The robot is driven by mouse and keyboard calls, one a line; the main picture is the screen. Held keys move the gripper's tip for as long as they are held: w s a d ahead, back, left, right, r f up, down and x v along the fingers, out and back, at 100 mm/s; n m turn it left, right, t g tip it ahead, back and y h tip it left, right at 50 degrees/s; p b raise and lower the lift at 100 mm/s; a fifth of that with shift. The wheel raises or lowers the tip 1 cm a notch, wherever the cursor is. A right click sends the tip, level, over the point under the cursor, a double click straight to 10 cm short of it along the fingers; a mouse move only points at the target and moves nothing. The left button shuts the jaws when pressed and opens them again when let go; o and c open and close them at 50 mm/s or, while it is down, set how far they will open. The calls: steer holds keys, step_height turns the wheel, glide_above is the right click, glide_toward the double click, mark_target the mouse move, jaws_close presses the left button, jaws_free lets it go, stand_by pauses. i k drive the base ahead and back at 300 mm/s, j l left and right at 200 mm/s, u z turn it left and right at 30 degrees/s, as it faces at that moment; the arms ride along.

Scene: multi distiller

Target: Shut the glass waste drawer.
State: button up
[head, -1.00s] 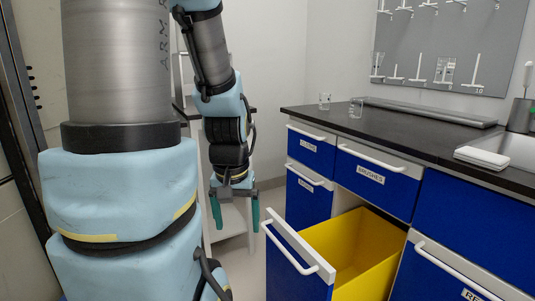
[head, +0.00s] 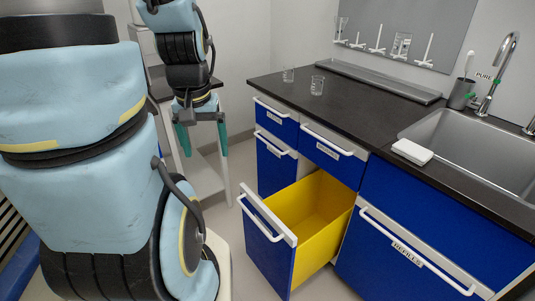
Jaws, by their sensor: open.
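One drawer (head: 265,254) stands pulled well out of the lower cabinet, below a closed labelled drawer. Its front is blue with a white top edge and a white bar handle (head: 259,219). Its inside (head: 311,207) is yellow and looks empty where I can see it. I cannot read a label on its front, so the pictures do not confirm it as the glass waste drawer. My gripper (head: 205,151) hangs to the left of and above the drawer front, pointing down, with its teal fingers apart and empty. It appears clear of the drawer and handle.
Closed blue drawers (head: 277,165) stand left of the open one, and a closed cabinet front labelled REFILLS (head: 417,245) stands right. The black counter (head: 350,105) above carries two glass beakers and a white box (head: 412,152). A white-legged stand (head: 223,172) is behind my gripper.

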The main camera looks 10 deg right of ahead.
mark_target(290, 234)
steer(key=j+u, duration=0.25)
steer(key=j, duration=0.4)
steer(key=i+j+u, duration=0.1)
steer(key=j+u, duration=0.15)
steer(key=j, duration=0.4)
